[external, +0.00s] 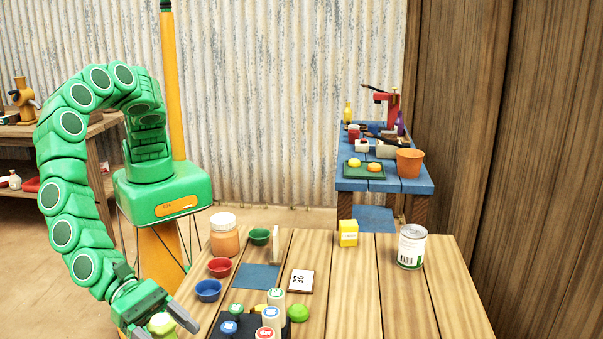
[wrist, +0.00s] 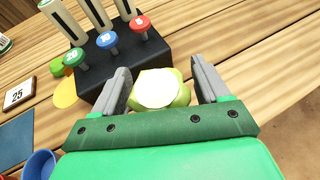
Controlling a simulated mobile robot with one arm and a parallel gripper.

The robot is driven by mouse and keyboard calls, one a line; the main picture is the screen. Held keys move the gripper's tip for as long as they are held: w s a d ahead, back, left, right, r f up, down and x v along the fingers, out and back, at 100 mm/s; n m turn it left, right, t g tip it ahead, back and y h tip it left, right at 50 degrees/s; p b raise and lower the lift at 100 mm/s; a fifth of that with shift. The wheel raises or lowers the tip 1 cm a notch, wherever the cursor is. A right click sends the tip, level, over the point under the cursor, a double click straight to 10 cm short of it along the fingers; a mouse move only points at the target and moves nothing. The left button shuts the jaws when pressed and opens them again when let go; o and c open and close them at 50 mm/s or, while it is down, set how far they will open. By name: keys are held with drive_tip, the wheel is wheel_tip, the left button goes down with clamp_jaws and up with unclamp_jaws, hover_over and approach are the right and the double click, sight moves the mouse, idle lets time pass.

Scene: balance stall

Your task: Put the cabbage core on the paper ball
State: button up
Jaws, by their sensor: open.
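A pale yellow-green lump with a whitish flat top, which looks like the cabbage core (wrist: 158,88), is between my gripper's fingers in the wrist view. It also shows in the external view (external: 162,323) at the table's near left corner. My gripper (wrist: 161,76) is open, with one finger on either side of the lump; a small gap shows at its right, and contact at its left is hard to tell. In the external view my gripper (external: 163,322) is low at the table's left edge. I cannot make out a paper ball in either view.
A black block (wrist: 125,62) with colour-capped stamps stands just beyond the fingers. A green lump (external: 298,313), a "25" card (external: 300,282), a blue bowl (external: 208,290), a red bowl (external: 220,267) and a can (external: 411,246) are on the table. The table's right side is mostly clear.

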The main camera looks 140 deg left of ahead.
drive_tip(key=v, duration=1.2)
